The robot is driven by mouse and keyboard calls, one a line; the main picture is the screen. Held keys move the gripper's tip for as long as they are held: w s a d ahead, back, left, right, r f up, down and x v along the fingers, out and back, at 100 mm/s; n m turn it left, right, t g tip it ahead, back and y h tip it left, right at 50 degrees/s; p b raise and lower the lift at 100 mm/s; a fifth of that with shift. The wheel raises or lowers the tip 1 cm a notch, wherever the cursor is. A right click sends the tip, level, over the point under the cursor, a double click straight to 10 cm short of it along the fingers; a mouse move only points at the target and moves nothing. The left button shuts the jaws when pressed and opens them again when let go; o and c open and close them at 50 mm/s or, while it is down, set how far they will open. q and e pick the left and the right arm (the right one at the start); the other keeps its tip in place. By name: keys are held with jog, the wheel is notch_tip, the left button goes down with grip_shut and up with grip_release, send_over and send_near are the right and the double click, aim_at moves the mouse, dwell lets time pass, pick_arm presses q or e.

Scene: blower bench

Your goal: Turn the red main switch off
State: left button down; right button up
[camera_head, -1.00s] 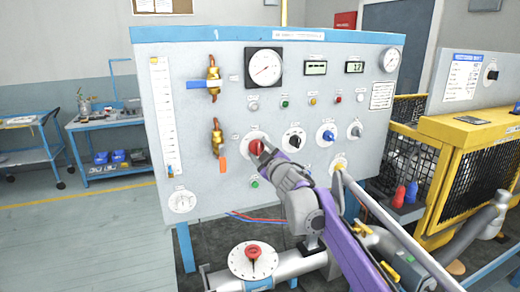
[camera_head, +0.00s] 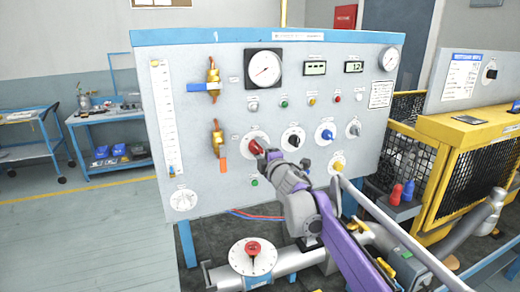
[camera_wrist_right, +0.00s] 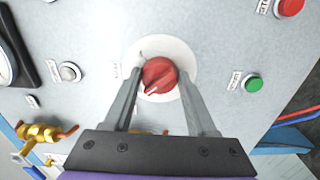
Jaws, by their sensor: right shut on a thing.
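The red main switch (camera_head: 255,146) is a red rotary knob on a white round plate, on the grey panel (camera_head: 205,190). My right gripper (camera_head: 262,153) is at the knob and partly covers it in the head view. In the right wrist view the red knob (camera_wrist_right: 159,76) sits between the two fingers of my right gripper (camera_wrist_right: 160,85), which is shut on it. My left gripper is not in view.
More knobs are close by: a black one (camera_head: 293,140), a blue one (camera_head: 326,135) and a yellow one (camera_head: 338,167). A green button (camera_head: 254,183) is just below the switch. A red valve wheel (camera_head: 253,248) on a pipe stands below the panel.

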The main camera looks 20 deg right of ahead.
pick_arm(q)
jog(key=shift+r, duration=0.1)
pick_arm(e)
jog(key=shift+n, duration=0.3)
jog(key=o, duration=1.4)
jog(key=shift+c, duration=0.2)
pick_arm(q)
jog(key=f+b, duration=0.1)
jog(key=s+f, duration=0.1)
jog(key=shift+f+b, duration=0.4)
pick_arm(e)
jog(key=s, duration=1.1)
jog(key=shift+a, duration=0.3)
jog(key=shift+w, duration=0.1)
